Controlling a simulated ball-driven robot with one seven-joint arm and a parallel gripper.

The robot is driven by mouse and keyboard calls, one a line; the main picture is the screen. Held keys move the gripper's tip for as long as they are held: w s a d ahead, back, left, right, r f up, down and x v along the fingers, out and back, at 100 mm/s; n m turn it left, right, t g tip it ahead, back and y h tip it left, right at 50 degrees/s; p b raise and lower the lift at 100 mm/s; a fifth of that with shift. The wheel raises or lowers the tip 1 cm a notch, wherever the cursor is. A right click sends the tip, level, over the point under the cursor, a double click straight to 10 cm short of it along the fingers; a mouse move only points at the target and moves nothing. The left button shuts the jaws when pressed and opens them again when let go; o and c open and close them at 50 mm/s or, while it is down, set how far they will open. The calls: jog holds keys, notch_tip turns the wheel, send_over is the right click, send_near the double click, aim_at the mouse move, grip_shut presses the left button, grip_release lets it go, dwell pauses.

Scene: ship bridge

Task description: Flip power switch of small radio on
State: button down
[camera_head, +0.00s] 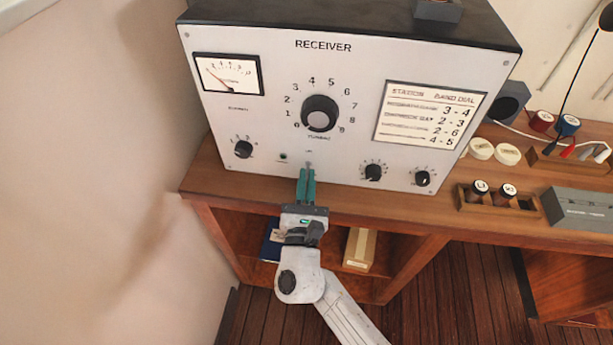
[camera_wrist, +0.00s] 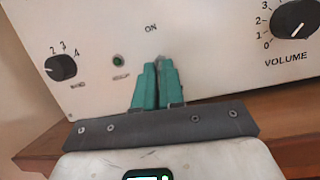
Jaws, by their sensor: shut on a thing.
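The radio is a large white-faced box marked RECEIVER (camera_head: 260,115) on a wooden desk. My gripper (camera_head: 307,172) reaches its lower front panel from below. In the wrist view the green fingers (camera_wrist: 158,68) are close together, under the word ON. They are shut on the small power switch (camera_wrist: 162,57), of which only a grey tip shows between them. The fingers hide the rest, so I cannot tell which way the lever points. A dark green lamp (camera_wrist: 118,60) sits left of the fingers and does not look lit.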

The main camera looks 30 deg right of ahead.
aim_at(308, 165)
jog(key=shift+a+r+g+y+p, duration=0.15)
jog(key=shift+r+g+y+p, duration=0.15)
jog(key=shift+r+g+p, duration=0.45)
jog(key=shift+s+g+y+p, duration=0.1)
jog(key=shift+g+y+p, duration=0.4)
jog(key=shift+g+p, duration=0.25)
jog(key=shift+r+g+y, duration=0.5)
jog(key=shift+g+y, duration=0.2)
jog(key=shift+g, duration=0.3)
jog(key=shift+w+r+m+g+y, duration=0.2)
jog(key=shift+r+m+g+y, duration=0.15)
jog(key=shift+g+y, duration=0.45)
jog(key=shift+d+r+g, duration=0.1)
jog(key=shift+d+g, duration=0.1)
jog(key=shift+g, duration=0.2)
jog(key=c, duration=1.2)
grip_release()
jog(key=shift+c, duration=0.2)
jog(key=shift+s, duration=0.1)
jog(key=b+v, duration=0.1)
jog(key=v, duration=0.9)
jog(key=shift+s+a, duration=0.25)
jog(key=shift+r, duration=0.1)
